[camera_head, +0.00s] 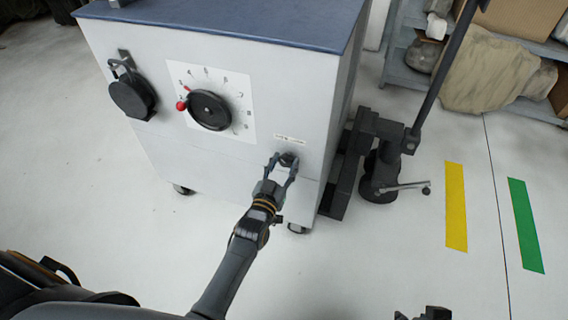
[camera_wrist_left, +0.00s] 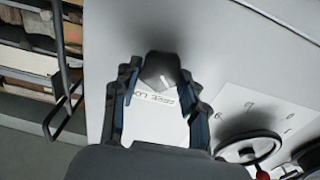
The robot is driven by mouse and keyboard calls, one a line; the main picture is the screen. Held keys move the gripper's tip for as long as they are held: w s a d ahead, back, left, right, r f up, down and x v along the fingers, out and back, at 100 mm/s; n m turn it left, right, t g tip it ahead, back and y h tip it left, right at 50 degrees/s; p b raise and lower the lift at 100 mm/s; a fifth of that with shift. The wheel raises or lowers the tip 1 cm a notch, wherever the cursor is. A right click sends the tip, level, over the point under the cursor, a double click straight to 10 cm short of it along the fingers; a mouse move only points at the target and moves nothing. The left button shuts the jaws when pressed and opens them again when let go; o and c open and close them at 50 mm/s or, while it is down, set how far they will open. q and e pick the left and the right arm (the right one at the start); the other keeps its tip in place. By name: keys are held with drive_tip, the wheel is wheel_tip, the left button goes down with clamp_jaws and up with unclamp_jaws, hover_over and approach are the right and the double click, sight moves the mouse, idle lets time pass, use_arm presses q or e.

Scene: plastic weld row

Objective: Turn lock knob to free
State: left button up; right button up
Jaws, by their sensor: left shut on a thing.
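The lock knob (camera_head: 289,157) is a small dark knob low on the right of the grey machine cabinet's front (camera_head: 245,165), under a small white label (camera_head: 289,139). My left gripper (camera_head: 282,166) is at the knob, its fingers on either side of it and shut on it. In the left wrist view, the dark, angular knob (camera_wrist_left: 160,70) sits between the fingertips of the left gripper (camera_wrist_left: 160,85). The label (camera_wrist_left: 157,112) shows upside down, partly covered, with "FREE" and "LO" readable. A dark part at the bottom edge may be my right gripper (camera_head: 428,314); its fingers cannot be made out.
A black handwheel (camera_head: 210,110) with a red handle and a numbered dial plate is up and left of the knob. A black round fitting (camera_head: 131,95) hangs farther left. A dark post on a stand (camera_head: 383,180) is close right of the cabinet. The floor in front is clear.

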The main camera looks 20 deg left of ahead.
use_arm(q)
drive_tip(key=shift+n+p, duration=0.35)
drive_tip(key=shift+n, duration=0.15)
drive_tip(key=shift+a+r+n+p, duration=0.1)
drive_tip(key=shift+n+p, duration=0.5)
drive_tip(key=shift+n, duration=0.5)
drive_tip(key=shift+n+p, duration=0.3)
drive_tip(key=shift+n, duration=0.6)
drive_tip(key=n, duration=0.2)
drive_tip(key=shift+n, duration=0.4)
drive_tip(key=n, duration=0.2)
drive_tip(key=shift+a+f+n, duration=0.1)
drive_tip(key=shift+f+n, duration=0.1)
drive_tip(key=shift+n, duration=0.1)
drive_tip(key=n, duration=0.3)
drive_tip(key=shift+f+n, duration=0.1)
drive_tip(key=shift+n, duration=0.2)
drive_tip(key=shift+f+n, duration=0.1)
drive_tip(key=shift+n, duration=1)
drive_tip(key=shift+n+b, duration=0.35)
drive_tip(key=shift+n, duration=0.35)
use_arm(e)
drive_tip(key=shift+s+d+r+g, duration=0.2)
drive_tip(key=shift+s+r+g, duration=0.1)
drive_tip(key=shift+s, duration=0.3)
drive_tip(key=shift+s+d+r+g, duration=0.15)
drive_tip(key=shift+s+g, duration=0.15)
drive_tip(key=shift+s, duration=0.25)
